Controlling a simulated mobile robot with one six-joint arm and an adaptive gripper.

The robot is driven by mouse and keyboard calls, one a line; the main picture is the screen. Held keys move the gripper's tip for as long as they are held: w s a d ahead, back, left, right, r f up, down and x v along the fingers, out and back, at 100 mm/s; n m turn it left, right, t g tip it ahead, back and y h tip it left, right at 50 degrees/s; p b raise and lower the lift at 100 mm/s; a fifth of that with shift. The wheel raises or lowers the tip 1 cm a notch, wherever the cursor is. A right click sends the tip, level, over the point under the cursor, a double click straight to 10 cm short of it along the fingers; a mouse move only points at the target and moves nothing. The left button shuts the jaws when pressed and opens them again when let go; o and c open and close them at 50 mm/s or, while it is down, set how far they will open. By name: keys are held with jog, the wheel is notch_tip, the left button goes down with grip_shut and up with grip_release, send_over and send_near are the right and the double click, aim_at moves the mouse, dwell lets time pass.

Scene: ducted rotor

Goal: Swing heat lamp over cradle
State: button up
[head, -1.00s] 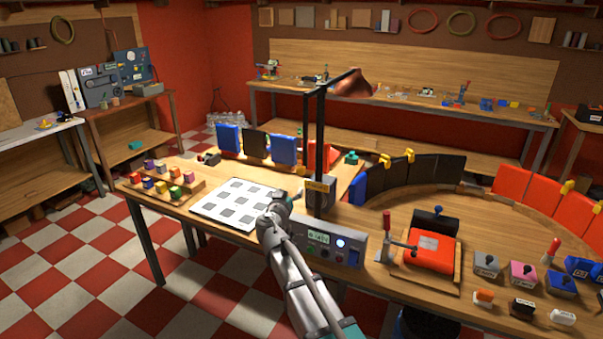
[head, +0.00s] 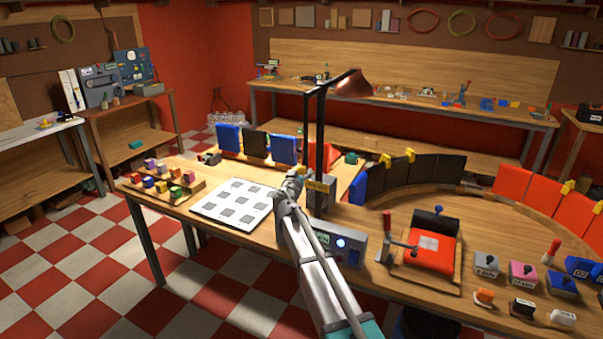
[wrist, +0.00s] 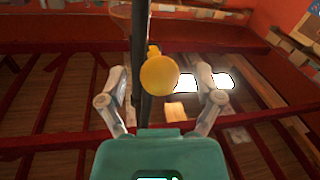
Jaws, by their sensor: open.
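The heat lamp has a copper shade (head: 352,86) on a black arm, carried by a black post (head: 319,135) with a yellow label near its foot. A round yellow knob (wrist: 159,75) shows in front of the dark post in the wrist view. My gripper (wrist: 162,82) is open, with one finger on each side of the knob and visible gaps to both. In the head view my gripper (head: 297,180) is beside the post's lower part, left of the label. I take the wooden fixture (head: 451,286) at right, holding an orange block (head: 430,251), as the cradle; the shade is not over it.
A control box (head: 341,244) with a lit blue button stands right of my arm. A red-handled clamp (head: 388,232) rises beside the fixture. Black and orange panels curve behind the fixture.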

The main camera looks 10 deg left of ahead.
jog(key=shift+w, duration=0.4)
